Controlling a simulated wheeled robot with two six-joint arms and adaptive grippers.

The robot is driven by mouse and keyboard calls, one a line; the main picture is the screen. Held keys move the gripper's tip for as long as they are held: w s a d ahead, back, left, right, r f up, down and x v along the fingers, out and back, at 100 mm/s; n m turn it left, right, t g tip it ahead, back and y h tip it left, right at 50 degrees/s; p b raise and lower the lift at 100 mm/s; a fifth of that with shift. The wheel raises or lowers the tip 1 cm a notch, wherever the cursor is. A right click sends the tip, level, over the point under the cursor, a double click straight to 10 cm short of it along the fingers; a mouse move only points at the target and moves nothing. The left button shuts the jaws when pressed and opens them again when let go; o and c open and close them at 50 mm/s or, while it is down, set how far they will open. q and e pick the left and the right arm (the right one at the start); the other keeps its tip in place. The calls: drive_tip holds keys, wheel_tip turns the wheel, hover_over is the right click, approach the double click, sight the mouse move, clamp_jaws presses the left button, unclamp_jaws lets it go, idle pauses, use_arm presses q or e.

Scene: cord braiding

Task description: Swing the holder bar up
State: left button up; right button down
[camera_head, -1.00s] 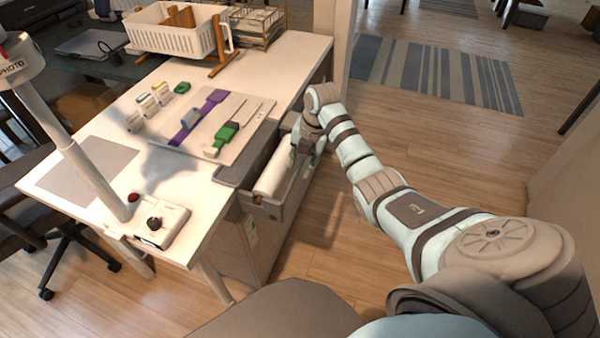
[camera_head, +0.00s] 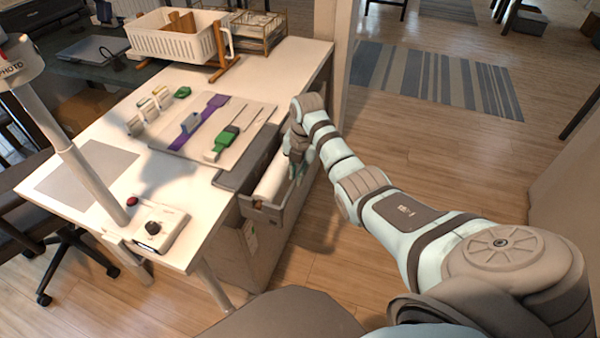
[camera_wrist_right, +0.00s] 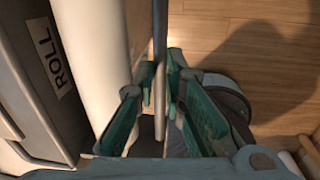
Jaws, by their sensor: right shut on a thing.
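The holder bar (camera_wrist_right: 160,35) is a thin grey rod in the right wrist view, running from the top edge down between my fingertips. My right gripper (camera_wrist_right: 160,92) has teal fingers and is shut on the bar. In the head view my right gripper (camera_head: 297,150) is at the right side of the table, beside the white roll (camera_head: 271,180); the bar is too small and covered to make out there. The roll lies in a grey holder (camera_head: 285,213) at the table's side. It also shows left of the bar in the wrist view (camera_wrist_right: 95,50). My left gripper is not in view.
A board (camera_head: 255,135) with a purple strip (camera_head: 196,130) and a green-handled tool (camera_head: 222,141) lies on the white table (camera_head: 110,225). A white basket (camera_head: 170,42) stands at the back. A control box (camera_head: 160,232) sits near the front. Open floor lies to the right.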

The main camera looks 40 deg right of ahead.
drive_tip(key=c, duration=1.7)
unclamp_jaws()
drive_tip(key=shift+w, duration=0.1)
drive_tip(key=shift+o, duration=0.2)
drive_tip(key=r, duration=0.7)
drive_tip(key=shift+s+d+r, duration=0.1)
drive_tip(key=shift+s+r, duration=0.15)
drive_tip(key=shift+r, duration=0.05)
